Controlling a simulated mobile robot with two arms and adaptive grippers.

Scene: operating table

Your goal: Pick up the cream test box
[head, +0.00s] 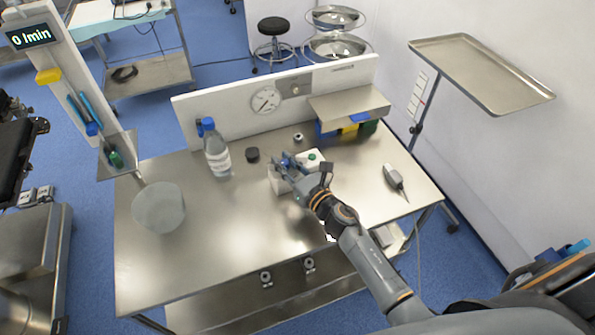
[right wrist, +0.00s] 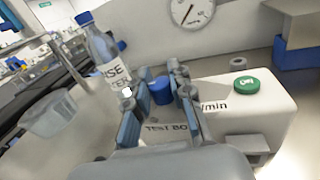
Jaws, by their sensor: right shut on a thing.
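The cream test box (head: 279,185) is near the middle of the steel table, with a green button on top. In the right wrist view the box (right wrist: 255,118) shows "TEST BO" and "/min" lettering. A blue knob (right wrist: 160,90) on its top sits between the fingers. My right gripper (head: 289,165) reaches over the box from the front right and is shut on it at the knob. In the right wrist view the gripper (right wrist: 158,98) hides part of the box top. I cannot tell whether the box is clear of the table. My left gripper is not in view.
A clear bottle (head: 217,155) and a dark round cap (head: 252,155) stand left of the box. A translucent bowl (head: 158,207) is at the table's left. A grey handheld device (head: 393,177) lies at right. A raised shelf (head: 348,103) stands behind. The table's front is clear.

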